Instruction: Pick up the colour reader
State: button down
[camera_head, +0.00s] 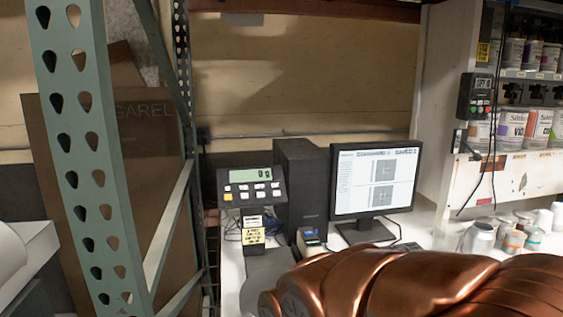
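My gripper's fingers do not show in this view.
Left of the device is a scale display (251,187) reading 0 g. A monitor (375,181) stands behind to the right. A green perforated upright (88,150) stands at left.

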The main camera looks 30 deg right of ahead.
aim_at(311, 245)
jog(key=z, duration=0.9)
jog(key=k, duration=0.5)
jog(key=u, duration=0.85)
jog(key=i, duration=0.85)
jog(key=u, duration=0.05)
